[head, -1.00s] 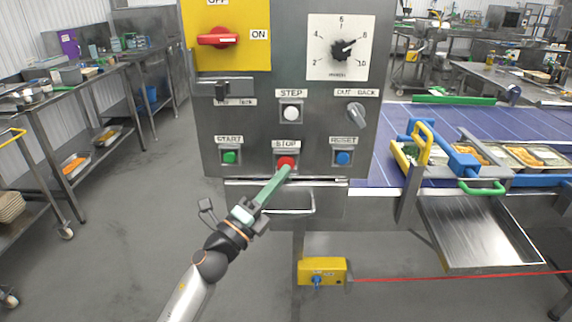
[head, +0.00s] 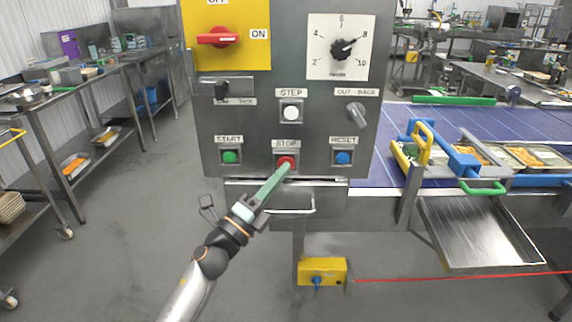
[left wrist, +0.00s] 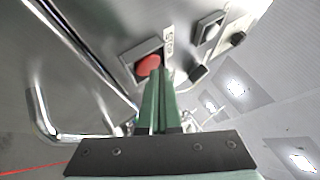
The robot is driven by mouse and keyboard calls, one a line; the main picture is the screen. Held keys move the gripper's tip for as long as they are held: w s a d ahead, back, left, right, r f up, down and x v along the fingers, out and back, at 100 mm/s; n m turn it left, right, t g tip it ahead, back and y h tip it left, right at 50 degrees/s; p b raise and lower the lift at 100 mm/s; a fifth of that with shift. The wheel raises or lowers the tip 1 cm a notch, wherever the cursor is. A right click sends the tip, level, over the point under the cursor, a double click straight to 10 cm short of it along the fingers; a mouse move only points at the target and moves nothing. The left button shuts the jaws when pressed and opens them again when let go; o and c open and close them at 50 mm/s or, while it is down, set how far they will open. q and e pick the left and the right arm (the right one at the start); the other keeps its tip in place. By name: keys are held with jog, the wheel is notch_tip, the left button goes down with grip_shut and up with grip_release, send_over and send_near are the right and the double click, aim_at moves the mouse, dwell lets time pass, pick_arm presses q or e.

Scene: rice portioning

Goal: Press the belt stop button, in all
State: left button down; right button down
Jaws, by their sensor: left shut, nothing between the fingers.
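The red stop button (head: 286,161) sits under the STOP label on the grey control panel (head: 255,125). My left gripper (head: 287,168) is shut and empty, with its long green fingers pointing up at the button. The fingertips overlap the button's lower edge in the head view. In the left wrist view the red button (left wrist: 148,66) shows just beyond the fingertips (left wrist: 160,74). I cannot tell whether the tips touch it. My right gripper is not in view.
The green start button (head: 230,157) is left of stop and the blue reset button (head: 343,158) is right. A metal handle (head: 313,204) juts out below the panel. The blue conveyor belt (head: 480,120) with food trays lies to the right.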

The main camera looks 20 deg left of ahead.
pick_arm(q)
jog(key=shift+w+a, duration=0.15)
jog(key=shift+w, duration=0.3)
dwell(0.5)
jog(key=shift+s, duration=0.15)
jog(key=shift+s+d, duration=0.3)
jog(key=shift+s, duration=0.45)
jog(key=s, duration=0.2)
jog(key=s+d+p, duration=0.1)
jog(key=s, duration=0.1)
jog(key=shift+s+d, duration=0.2)
jog(key=shift+s, duration=0.2)
dwell(0.4)
